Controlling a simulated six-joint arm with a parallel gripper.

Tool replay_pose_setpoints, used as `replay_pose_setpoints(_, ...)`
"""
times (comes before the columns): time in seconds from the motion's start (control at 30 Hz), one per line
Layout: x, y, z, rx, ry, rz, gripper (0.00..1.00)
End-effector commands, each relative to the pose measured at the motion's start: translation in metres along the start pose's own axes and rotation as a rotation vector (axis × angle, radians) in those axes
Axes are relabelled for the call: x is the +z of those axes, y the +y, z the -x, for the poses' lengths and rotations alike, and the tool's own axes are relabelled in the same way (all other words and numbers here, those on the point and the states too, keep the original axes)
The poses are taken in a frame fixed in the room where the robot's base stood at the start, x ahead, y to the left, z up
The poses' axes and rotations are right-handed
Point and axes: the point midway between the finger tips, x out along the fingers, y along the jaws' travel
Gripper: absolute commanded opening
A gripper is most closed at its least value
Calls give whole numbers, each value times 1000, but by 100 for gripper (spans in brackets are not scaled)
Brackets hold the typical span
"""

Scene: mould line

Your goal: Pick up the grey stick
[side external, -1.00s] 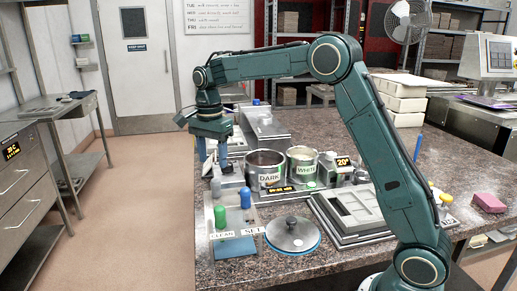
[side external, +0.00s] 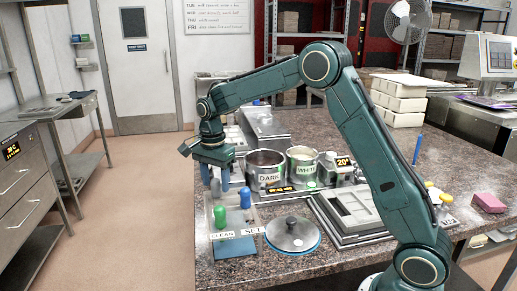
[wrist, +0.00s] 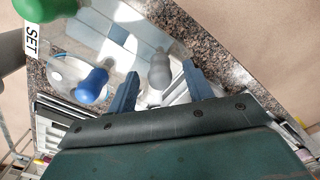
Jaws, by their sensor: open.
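The grey stick (wrist: 159,72) has a rounded knob top and stands on a shiny metal tray (wrist: 150,30). In the wrist view it shows between the two blue fingers of my gripper (wrist: 160,70). In the side view, my gripper (side external: 215,184) points down at the left end of the counter, with its fingers around the grey stick (side external: 215,188), which is partly hidden. The jaws are open, with a gap on each side of the stick.
A blue stick (side external: 245,198) and a green stick (side external: 220,216) stand close by on the tray, near the CLEAN and SET labels. DARK (side external: 265,175) and WHITE (side external: 302,165) pots stand to the right.

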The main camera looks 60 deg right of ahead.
Motion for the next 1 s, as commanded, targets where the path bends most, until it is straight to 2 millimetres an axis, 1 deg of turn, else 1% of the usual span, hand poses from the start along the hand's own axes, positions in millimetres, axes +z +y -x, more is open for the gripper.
replay_pose_setpoints(0.03, 0, 0, -6, 2, 0, 0, 51)
replay_pose_setpoints(0.17, 0, 0, -12, 0, 0, 0, 51)
replay_pose_setpoints(0.67, 0, 0, -12, -1, 0, 0, 51)
replay_pose_setpoints(0.7, 0, 0, -12, -1, 0, 0, 43)
replay_pose_setpoints(0.87, 0, 0, -12, -1, 0, 0, 12)
replay_pose_setpoints(0.9, 0, 0, -12, -1, 0, 0, 4)
replay_pose_setpoints(0.93, 0, 0, -12, -1, 0, 0, 2)
replay_pose_setpoints(1.0, 0, 0, -12, -1, 0, 0, 2)
